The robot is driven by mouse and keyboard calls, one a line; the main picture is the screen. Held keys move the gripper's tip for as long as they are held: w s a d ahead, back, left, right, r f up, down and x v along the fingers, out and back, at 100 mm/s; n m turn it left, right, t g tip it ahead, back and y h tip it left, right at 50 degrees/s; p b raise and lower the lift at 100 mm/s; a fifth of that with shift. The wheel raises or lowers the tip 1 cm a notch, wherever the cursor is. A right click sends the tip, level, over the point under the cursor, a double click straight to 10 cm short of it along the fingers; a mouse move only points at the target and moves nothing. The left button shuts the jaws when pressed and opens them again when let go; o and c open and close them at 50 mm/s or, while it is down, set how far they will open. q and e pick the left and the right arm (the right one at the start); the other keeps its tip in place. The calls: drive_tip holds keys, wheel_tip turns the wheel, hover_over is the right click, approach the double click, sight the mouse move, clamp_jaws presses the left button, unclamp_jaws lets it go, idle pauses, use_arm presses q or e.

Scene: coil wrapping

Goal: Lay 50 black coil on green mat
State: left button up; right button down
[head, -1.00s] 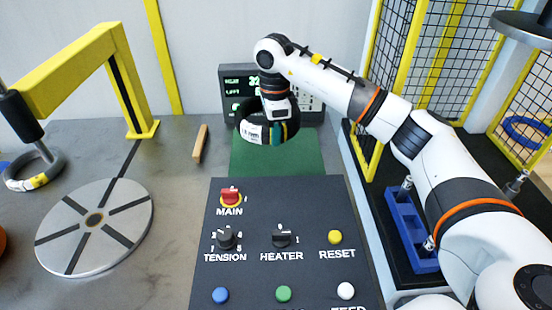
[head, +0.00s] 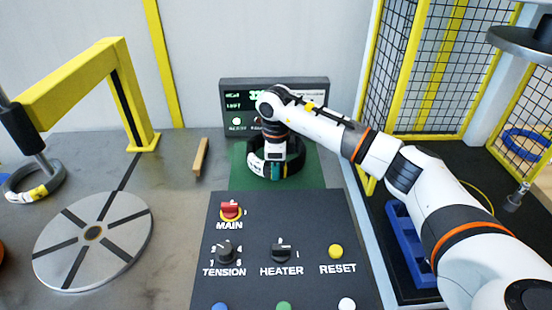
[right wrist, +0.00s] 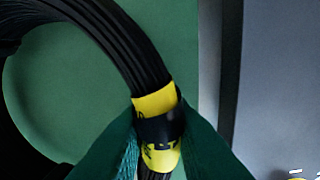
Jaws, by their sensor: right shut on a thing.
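The black coil (head: 256,163) is at the green mat (head: 309,178), level over its middle, behind the control panel. It lies on the mat or just above it; I cannot tell which. My right gripper (head: 276,171) comes down from above with teal fingers shut on the coil's near side. In the right wrist view the coil (right wrist: 112,42) curves across the green mat (right wrist: 60,85). There my right gripper (right wrist: 158,145) has its fingers on both sides of a yellow and black label (right wrist: 157,112). My left gripper is not in view.
A control panel (head: 308,219) with knobs and buttons stands in front of the mat. A display (head: 310,92) stands behind it. A wooden stick (head: 201,156) lies left. A mesh fence (head: 395,90) is right.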

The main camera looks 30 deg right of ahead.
drive_tip(key=shift+w+f, duration=0.1)
drive_tip(key=shift+f, duration=0.45)
drive_tip(key=c, duration=1.3)
unclamp_jaws()
drive_tip(key=shift+s+f, duration=0.15)
drive_tip(key=shift+s, duration=0.05)
wheel_tip(320, 180, up, 12)
drive_tip(key=shift+r+b, duration=0.1)
drive_tip(key=shift+b, duration=0.55)
